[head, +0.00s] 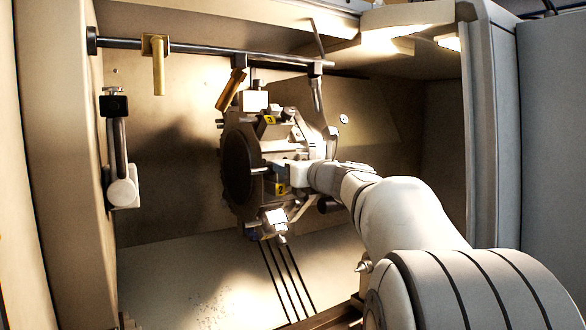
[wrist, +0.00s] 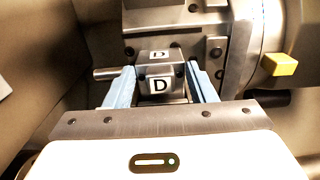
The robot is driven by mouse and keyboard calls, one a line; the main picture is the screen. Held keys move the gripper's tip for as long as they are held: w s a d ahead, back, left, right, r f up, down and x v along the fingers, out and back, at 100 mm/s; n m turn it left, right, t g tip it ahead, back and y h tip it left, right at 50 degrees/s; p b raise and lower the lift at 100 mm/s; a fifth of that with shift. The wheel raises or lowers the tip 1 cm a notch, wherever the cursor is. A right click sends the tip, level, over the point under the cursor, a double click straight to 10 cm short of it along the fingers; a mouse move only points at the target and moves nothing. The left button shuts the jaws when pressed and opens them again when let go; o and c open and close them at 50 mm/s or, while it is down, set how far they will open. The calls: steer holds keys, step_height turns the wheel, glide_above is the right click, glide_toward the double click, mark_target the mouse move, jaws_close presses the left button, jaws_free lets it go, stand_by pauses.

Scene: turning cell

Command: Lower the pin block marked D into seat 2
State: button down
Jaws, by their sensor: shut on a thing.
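The pin block marked D (wrist: 158,85) is between the two blue fingers of my gripper (wrist: 160,88) in the wrist view. My gripper is shut on it. The block is grey metal with a D label on its front and another on its top, and a round pin sticks out to the left. In the head view my gripper (head: 284,172) is at the turret (head: 240,160), beside the yellow label 2 (head: 281,188). The block is too small there to make out clearly. Whether it touches the seat cannot be told.
A yellow label 3 (head: 269,120) is higher on the turret. More metal blocks are fixed around the turret, one (head: 273,220) below my gripper. A horizontal bar (head: 200,47) with brass pieces crosses above. A jointed arm (head: 119,150) hangs on the left wall. A yellow block (wrist: 279,65) is at right in the wrist view.

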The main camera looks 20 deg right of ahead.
steer(key=shift+s+f+b, duration=0.15)
steer(key=shift+f+b, duration=0.1)
steer(key=shift+b, duration=0.25)
stand_by(0.4)
steer(key=c, duration=0.7)
jaws_free()
steer(key=shift+s, duration=0.1)
steer(key=shift+o, duration=0.9)
steer(key=shift+f, duration=0.3)
steer(key=s+d+b, duration=0.1)
steer(key=s, duration=0.6)
steer(key=shift+s+d+r+b, duration=0.15)
steer(key=shift+s+d+b, duration=0.05)
steer(key=shift+s+b, duration=0.1)
